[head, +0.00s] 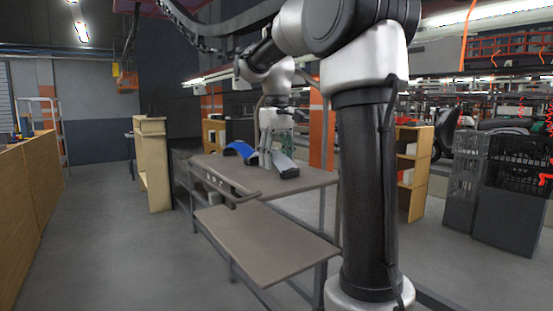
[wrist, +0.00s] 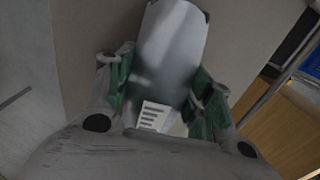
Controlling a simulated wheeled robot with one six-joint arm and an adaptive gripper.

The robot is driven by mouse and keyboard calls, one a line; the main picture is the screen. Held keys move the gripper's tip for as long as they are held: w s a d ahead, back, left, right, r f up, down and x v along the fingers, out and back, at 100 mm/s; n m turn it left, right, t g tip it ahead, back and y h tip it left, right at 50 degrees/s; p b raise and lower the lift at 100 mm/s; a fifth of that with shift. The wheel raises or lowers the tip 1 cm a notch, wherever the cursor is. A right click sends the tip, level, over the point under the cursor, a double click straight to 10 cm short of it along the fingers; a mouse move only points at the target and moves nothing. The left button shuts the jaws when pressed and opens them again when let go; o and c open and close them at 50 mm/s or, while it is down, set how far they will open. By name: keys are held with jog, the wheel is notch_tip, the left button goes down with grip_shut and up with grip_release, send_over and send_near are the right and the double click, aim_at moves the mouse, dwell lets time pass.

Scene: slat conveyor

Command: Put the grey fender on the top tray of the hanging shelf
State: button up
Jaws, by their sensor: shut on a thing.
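The grey fender (head: 287,166) is a curved, light grey piece with dark ends, on the upper surface of a two-level brown stand (head: 318,178). My gripper (head: 277,155) points down over it and is shut on it. In the wrist view the fender (wrist: 176,48) runs between the green finger pads of my gripper (wrist: 165,88), with a white label showing near its lower end. The fender appears to be at or very near the surface; a small gap cannot be ruled out. I cannot clearly make out a separate hanging shelf.
A blue fender (head: 238,150) lies just left of the grey one. The stand's lower board (head: 265,240) is bare and juts forward. A wooden cabinet (head: 152,165) stands to the left, dark crates (head: 510,185) to the right. The floor at left is clear.

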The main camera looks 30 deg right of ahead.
aim_at(276, 152)
jog(key=o, duration=1.4)
jog(key=shift+c, duration=0.2)
notch_tip(276, 152, up, 12)
